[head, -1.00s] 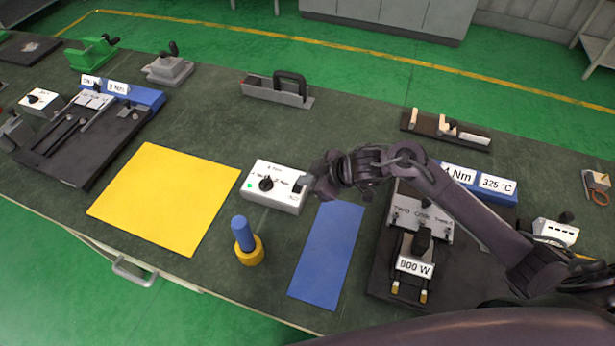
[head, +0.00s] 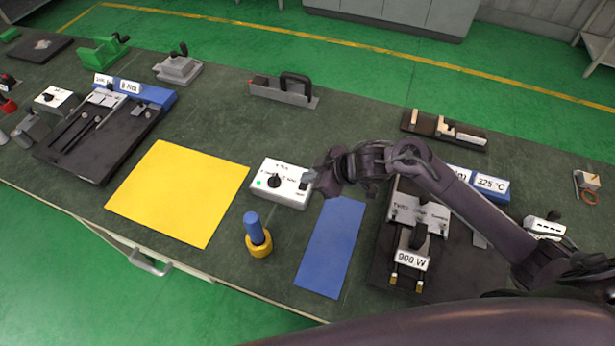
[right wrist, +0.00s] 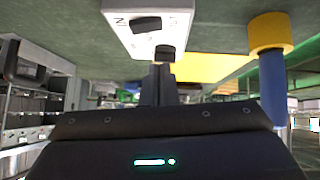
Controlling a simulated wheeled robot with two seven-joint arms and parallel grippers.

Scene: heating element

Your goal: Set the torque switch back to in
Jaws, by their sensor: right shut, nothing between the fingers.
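The torque switch box is a white box (head: 270,198) on the green table, with a black round knob (head: 274,181), a small green light and printed labels too small to read. A dark switch piece sits at its right end. My right gripper (head: 314,183) is at the box's right end, shut with nothing between its fingers. In the right wrist view the white box (right wrist: 122,45) is upside down at the top, with two dark parts on its face. The shut fingertips (right wrist: 162,68) are close to the nearer dark part (right wrist: 165,52); I cannot tell whether they touch. My left gripper is not in view.
A yellow mat (head: 178,192) lies left of the box and a blue mat (head: 331,247) in front of it. A blue-and-yellow screwdriver-like post (head: 257,238) stands between them.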

